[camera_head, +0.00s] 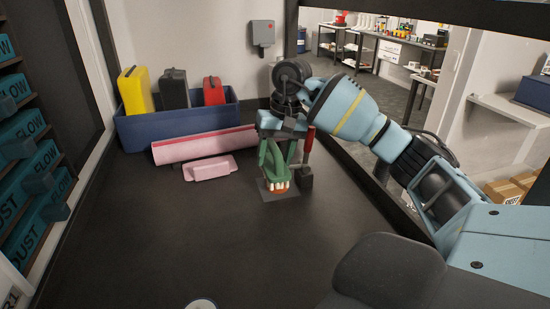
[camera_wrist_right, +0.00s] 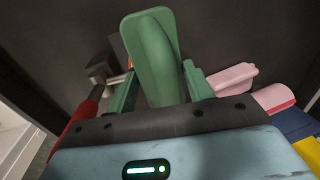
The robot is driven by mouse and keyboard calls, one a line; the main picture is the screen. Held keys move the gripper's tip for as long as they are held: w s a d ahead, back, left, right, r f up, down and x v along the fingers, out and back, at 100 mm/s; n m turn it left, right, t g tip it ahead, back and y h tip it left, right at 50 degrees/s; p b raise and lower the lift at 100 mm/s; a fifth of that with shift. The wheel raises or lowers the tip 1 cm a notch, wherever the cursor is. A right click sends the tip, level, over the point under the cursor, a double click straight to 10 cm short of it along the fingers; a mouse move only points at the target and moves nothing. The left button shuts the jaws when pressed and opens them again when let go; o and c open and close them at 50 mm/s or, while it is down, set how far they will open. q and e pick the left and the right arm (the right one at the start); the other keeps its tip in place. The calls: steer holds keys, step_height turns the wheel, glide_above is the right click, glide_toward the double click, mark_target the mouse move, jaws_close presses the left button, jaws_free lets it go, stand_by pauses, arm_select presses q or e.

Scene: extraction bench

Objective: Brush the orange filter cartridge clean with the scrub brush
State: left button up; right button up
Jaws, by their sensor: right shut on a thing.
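My right gripper (camera_head: 280,150) reaches down over the bench and is shut on the scrub brush (camera_head: 272,160), which has a green body. In the right wrist view the brush (camera_wrist_right: 154,55) stands between the two fingers (camera_wrist_right: 158,92) and covers much of what lies beyond. Directly below the brush is a small orange piece (camera_head: 276,192) with white teeth-like parts against it, apparently the filter cartridge with the bristles at it. I cannot tell whether they touch. A bit of orange (camera_wrist_right: 119,46) shows beside the brush in the wrist view. My left gripper is not in view.
A red-handled tool (camera_head: 308,145) with a dark head stands close right of the brush. A pink roll (camera_head: 203,145) and a pink block (camera_head: 210,168) lie to the left. A blue bin (camera_head: 150,132) holds yellow, black and red containers. The bench's front left is mostly clear.

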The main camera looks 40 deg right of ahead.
mark_target(273, 143)
steer(key=shift+f, duration=0.1)
steer(key=shift+r+p, duration=0.35)
steer(key=shift+r, duration=0.55)
steer(key=shift+r+p, duration=0.7)
steer(key=shift+r, duration=1.5)
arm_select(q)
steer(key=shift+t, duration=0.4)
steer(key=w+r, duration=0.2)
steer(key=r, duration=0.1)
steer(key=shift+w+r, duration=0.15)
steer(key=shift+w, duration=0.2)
arm_select(e)
steer(key=shift+f, duration=0.1)
